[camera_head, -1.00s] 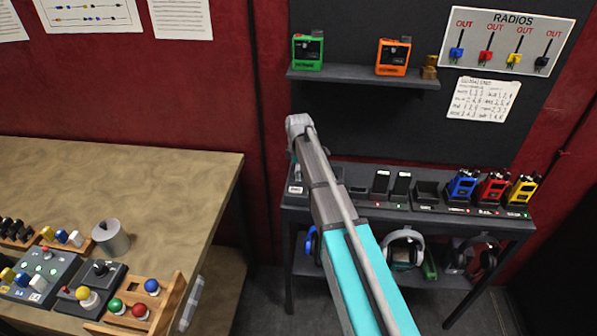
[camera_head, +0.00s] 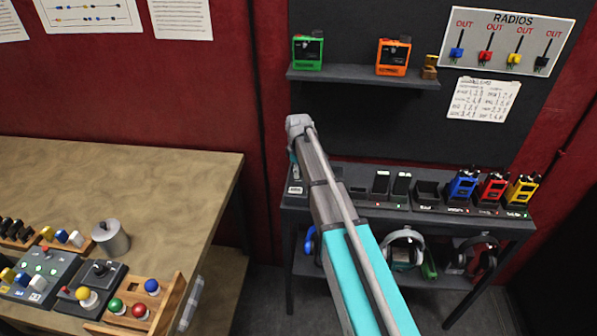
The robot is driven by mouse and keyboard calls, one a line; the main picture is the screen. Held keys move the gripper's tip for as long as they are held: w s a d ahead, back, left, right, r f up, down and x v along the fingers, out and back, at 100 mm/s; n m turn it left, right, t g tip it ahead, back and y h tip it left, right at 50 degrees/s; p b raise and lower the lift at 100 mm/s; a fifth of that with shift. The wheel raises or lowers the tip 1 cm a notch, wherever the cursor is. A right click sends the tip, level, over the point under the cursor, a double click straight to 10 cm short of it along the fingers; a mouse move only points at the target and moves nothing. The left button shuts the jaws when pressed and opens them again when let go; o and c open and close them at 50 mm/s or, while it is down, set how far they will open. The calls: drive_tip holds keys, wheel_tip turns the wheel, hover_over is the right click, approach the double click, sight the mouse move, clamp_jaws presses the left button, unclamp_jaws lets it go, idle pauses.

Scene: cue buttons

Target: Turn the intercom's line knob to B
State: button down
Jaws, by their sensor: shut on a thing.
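The intercom appears to be the dark unit with a white label (camera_head: 295,190) at the left end of the dark table, mostly covered by my arm. Its line knob is hidden behind my arm, so the letter it points to cannot be read. My gripper (camera_head: 294,170) hangs down from the end of my arm just above this unit. Only a narrow strip of it shows and the fingertips are hard to make out. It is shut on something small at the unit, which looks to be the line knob.
Right along the dark table stand chargers and blue (camera_head: 462,187), red (camera_head: 492,188) and yellow (camera_head: 522,190) radios. A shelf (camera_head: 362,77) above holds green and orange devices. A wooden table (camera_head: 150,180) at left carries button boxes and a grey cylinder (camera_head: 110,238).

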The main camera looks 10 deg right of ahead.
drive_tip(key=m, duration=0.8)
drive_tip(key=shift+m, duration=0.4)
drive_tip(key=shift+c, duration=2.3)
unclamp_jaws()
drive_tip(key=shift+n, duration=0.4)
